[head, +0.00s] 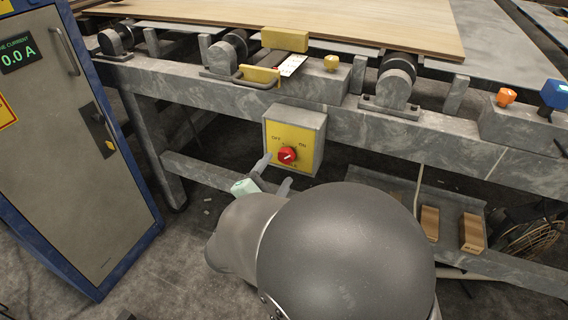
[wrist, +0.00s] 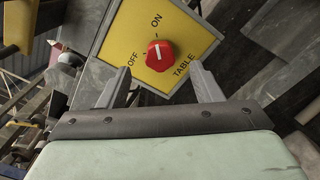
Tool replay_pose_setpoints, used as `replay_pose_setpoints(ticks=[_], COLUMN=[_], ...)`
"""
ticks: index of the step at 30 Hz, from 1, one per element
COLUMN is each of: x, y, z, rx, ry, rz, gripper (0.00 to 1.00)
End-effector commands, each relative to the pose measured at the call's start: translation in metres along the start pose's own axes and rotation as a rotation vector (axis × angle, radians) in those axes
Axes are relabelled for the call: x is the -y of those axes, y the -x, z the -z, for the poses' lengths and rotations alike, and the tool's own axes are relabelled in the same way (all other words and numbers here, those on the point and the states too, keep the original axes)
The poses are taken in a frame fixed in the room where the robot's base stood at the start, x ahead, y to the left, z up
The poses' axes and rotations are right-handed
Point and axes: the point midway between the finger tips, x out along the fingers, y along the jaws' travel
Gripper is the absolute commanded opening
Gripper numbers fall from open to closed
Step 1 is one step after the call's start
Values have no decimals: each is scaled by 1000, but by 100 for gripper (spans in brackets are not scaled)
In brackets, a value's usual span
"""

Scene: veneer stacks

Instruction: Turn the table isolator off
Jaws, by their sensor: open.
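The table isolator is a grey box (head: 309,136) with a yellow front plate on the table's front beam. A red rotary knob (head: 287,155) sits on its face, between OFF at upper left and ON at upper right. In the wrist view the knob (wrist: 159,55) has a white mark pointing up, toward ON; the plate (wrist: 190,32) also reads TABLE. My gripper (head: 276,172) is open and empty, just in front of the isolator. In the wrist view its fingertips (wrist: 160,74) lie either side of and below the knob, seemingly not touching it.
A blue-edged cabinet (head: 80,170) with a 0.0 A display stands at left. Above the isolator are rollers, a yellow-handled lever (head: 262,76) and a wood sheet (head: 360,22). Orange (head: 506,97) and blue (head: 554,94) controls sit at right. Wooden blocks (head: 472,232) lie on a low shelf.

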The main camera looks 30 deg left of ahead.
Motion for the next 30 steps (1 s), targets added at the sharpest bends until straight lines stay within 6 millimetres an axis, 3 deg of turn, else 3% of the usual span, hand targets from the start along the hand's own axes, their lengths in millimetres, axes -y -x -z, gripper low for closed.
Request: replay_pose_setpoints(ticks=[3,9,20,21,26,30], x=[2,0,0,0,0,0], y=[-24,-47,-54,-54,-53,-53], z=[1,1,0,0,0,0], rx=[3,1,0,0,0,0], ry=[-1,-2,0,0,0,1], rz=[1,0,1,1,1,1], gripper=[59,59,59,56,14,14])
